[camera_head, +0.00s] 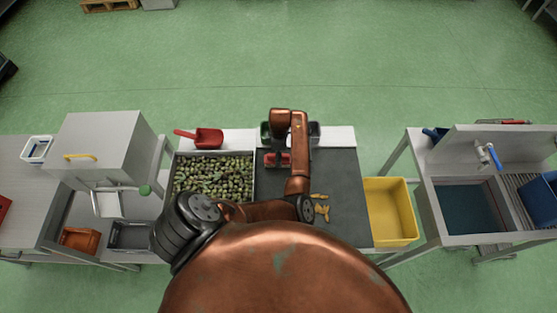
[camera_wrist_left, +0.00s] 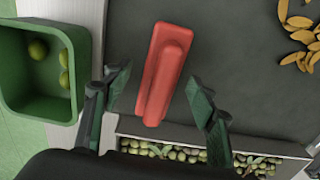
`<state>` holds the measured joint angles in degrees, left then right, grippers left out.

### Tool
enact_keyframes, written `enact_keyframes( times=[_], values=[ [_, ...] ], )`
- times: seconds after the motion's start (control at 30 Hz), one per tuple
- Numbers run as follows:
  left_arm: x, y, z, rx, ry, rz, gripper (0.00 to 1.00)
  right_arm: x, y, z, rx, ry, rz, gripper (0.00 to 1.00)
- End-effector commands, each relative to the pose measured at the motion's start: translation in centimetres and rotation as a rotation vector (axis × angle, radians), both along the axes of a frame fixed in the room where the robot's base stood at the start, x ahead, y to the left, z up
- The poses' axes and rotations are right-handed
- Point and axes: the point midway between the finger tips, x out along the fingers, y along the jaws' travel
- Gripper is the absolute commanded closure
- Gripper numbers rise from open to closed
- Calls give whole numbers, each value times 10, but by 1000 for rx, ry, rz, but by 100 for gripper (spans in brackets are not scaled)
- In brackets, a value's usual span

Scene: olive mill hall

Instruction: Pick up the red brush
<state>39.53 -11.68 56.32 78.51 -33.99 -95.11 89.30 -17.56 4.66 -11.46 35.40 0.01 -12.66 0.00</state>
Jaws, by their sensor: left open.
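The red brush (camera_wrist_left: 165,72) lies on the dark grey mat (camera_wrist_left: 235,60) in the left wrist view, its long raised handle upward. In the head view only part of the red brush (camera_head: 285,161) shows beneath my copper arm. My left gripper (camera_wrist_left: 158,88) is open, with one finger on each side of the brush's near half; I see gaps between the fingers and the brush. In the head view the left gripper (camera_head: 277,155) is largely hidden by its own arm. My right gripper is not in view.
A green bin (camera_wrist_left: 75,105) holding a few olives stands close to the left finger in the wrist view. A tray of olives (camera_head: 215,155), a red scoop (camera_head: 208,138), yellow leaves (camera_head: 321,209) and a yellow crate (camera_head: 390,210) are around the mat.

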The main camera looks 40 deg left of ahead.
Motion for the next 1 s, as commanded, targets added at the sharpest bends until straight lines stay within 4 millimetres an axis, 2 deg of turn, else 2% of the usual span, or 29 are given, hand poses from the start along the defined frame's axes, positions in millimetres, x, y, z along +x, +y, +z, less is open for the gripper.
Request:
enact_keyframes(
  times=[0.2,0.5,1.0],
  values=[
    [-3,2,-28,-1,1,2,47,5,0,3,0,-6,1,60],
    [-3,2,-33,-1,1,3,48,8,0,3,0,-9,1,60],
    [-2,1,-33,-1,0,2,82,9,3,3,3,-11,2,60]
  ],
)
